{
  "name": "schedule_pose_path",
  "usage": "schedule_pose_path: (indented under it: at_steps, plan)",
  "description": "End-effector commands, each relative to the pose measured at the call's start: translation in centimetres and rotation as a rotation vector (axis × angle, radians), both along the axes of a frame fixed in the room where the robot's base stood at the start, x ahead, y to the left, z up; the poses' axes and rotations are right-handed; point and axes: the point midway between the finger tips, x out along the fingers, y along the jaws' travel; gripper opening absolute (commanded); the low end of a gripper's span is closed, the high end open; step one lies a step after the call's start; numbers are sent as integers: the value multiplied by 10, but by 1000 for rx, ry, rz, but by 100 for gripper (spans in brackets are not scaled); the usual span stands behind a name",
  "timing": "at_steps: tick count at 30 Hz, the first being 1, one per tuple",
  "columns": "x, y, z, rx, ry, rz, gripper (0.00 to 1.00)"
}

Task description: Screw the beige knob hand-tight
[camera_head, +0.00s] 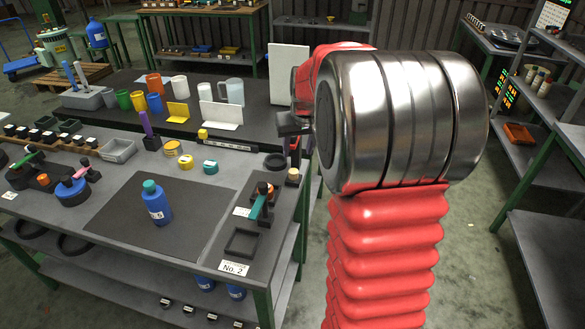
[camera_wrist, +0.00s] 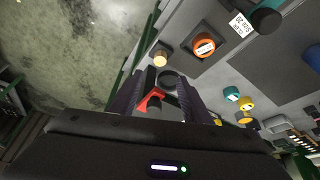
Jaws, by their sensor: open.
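The beige knob (camera_head: 293,175) sits on a small dark base at the right edge of the workbench. It also shows in the wrist view (camera_wrist: 160,59), close to the bench edge and beyond my fingertips. My gripper (camera_wrist: 160,84) is open, with its two dark fingers spread and the knob apart from them. Between the fingers, a dark ring (camera_wrist: 168,79) and a red part (camera_wrist: 150,100) show on the bench below. In the head view my gripper is mostly hidden behind my wrist. How far the knob is screwed in cannot be told.
An orange-topped labelled part (camera_wrist: 204,45) stands beside the knob. A clamp with a teal lever (camera_head: 258,207) is close by at the bench's right side. A blue bottle with a teal cap (camera_head: 156,203) stands on the dark mat (camera_head: 192,215). Floor is free right of the bench.

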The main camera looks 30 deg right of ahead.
Motion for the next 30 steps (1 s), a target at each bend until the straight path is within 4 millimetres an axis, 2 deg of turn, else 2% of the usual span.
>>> schedule_pose_path:
  at_steps: [8,14,30]
  plan:
    - [0,1,0,0,0,1,44]
    - [3,0,-9,1,1,1,44]
    - [30,-11,-79,2,3,1,44]
